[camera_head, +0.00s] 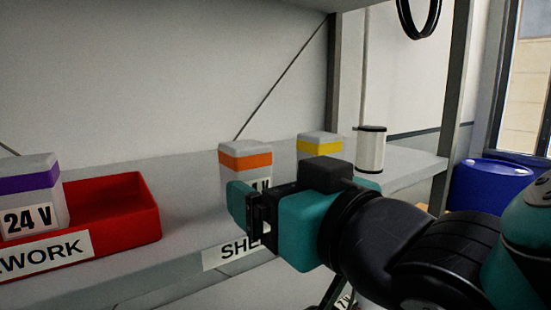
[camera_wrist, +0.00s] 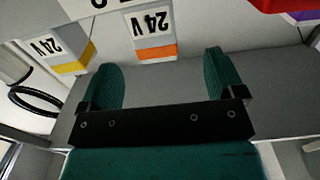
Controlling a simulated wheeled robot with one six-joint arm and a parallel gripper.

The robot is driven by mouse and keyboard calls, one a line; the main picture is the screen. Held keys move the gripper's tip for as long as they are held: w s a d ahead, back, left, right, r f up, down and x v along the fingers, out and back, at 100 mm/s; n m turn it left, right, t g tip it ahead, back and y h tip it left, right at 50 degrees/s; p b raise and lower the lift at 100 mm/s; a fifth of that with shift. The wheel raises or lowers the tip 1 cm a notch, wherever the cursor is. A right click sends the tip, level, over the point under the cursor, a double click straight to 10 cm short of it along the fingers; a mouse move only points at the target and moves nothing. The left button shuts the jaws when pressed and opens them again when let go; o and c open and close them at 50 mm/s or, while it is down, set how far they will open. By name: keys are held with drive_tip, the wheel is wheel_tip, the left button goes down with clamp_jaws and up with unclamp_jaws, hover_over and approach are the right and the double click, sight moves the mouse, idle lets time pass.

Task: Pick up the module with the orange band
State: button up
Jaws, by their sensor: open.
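The module with the orange band (camera_head: 245,158) is a white-grey block standing upright on the shelf, behind my gripper in the head view. In the wrist view this module (camera_wrist: 153,36) appears upside down with a 24 V label, framed between the two fingers but beyond their tips. My gripper (camera_head: 254,205) is open and empty in front of it, covering its lower part in the head view. Both teal fingers of my gripper (camera_wrist: 166,72) show apart in the wrist view, with no visible contact.
A yellow-banded module (camera_head: 319,146) stands to the right, with a white cylinder (camera_head: 371,150) beyond it. A red bin (camera_head: 140,208) at left holds a purple-banded module (camera_head: 33,190). Bare shelf (camera_head: 190,185) lies between the bin and the orange-banded module. A blue drum (camera_head: 490,186) stands at right.

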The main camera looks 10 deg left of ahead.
sight(255, 174)
drive_tip(key=p+x, duration=0.1)
drive_tip(key=x, duration=0.3)
drive_tip(key=shift+w, duration=0.1)
drive_tip(key=shift+w+a+r+p, duration=0.15)
drive_tip(key=shift+w+p, duration=0.1)
drive_tip(key=shift+p, duration=0.4)
drive_tip(key=p+x, duration=0.2)
drive_tip(key=x, duration=0.1)
drive_tip(key=shift+w+p, duration=0.35)
drive_tip(key=shift+w, duration=0.05)
drive_tip(key=shift+w+a, duration=0.3)
drive_tip(key=shift+a, duration=0.1)
drive_tip(key=c, duration=1)
drive_tip(key=shift+c, duration=0.7)
drive_tip(key=shift+b, duration=0.4)
